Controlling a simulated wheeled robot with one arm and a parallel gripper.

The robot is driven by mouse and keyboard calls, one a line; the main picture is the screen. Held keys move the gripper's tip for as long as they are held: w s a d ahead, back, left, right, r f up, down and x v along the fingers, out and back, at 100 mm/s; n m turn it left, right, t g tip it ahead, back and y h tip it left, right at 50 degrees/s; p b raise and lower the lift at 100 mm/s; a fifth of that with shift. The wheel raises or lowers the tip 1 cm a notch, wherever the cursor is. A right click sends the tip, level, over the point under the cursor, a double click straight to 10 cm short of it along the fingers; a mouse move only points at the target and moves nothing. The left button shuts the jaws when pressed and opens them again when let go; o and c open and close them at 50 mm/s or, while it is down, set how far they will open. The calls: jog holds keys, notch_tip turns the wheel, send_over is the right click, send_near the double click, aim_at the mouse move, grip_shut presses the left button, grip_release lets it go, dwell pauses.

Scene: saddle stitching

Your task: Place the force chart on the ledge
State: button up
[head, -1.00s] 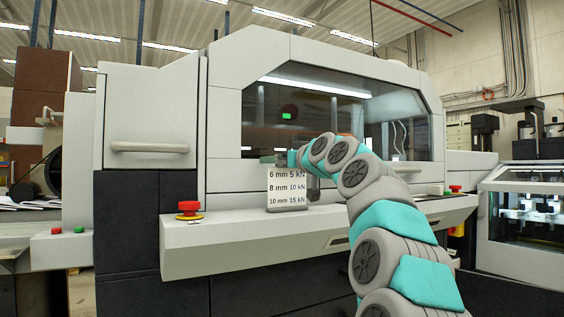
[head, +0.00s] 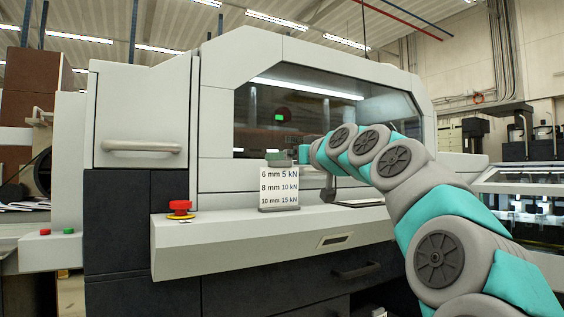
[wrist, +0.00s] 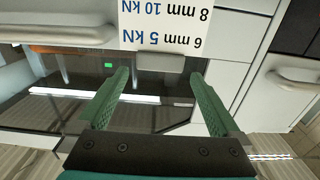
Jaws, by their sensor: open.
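The force chart (head: 279,187) is a white card with lines of millimetre and kilonewton values. In the head view it stands upright in a dark base on the pale ledge (head: 220,238) of the machine. In the wrist view the chart (wrist: 165,25) appears upside down at the top, with a grey tab (wrist: 160,62) on its edge. My gripper (wrist: 160,75) is open, its two green fingers spread to either side of the tab and not closed on it. In the head view my gripper is at the chart's top edge, small and partly hidden by my arm.
A red stop button (head: 180,208) sits on the ledge left of the chart. A dark flat plate (head: 332,210) lies to its right. The machine's window (head: 320,110) rises behind. A cabinet handle (head: 141,147) sticks out at left. The ledge between button and chart is clear.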

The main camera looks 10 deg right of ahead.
jog(key=shift+v, duration=2.05)
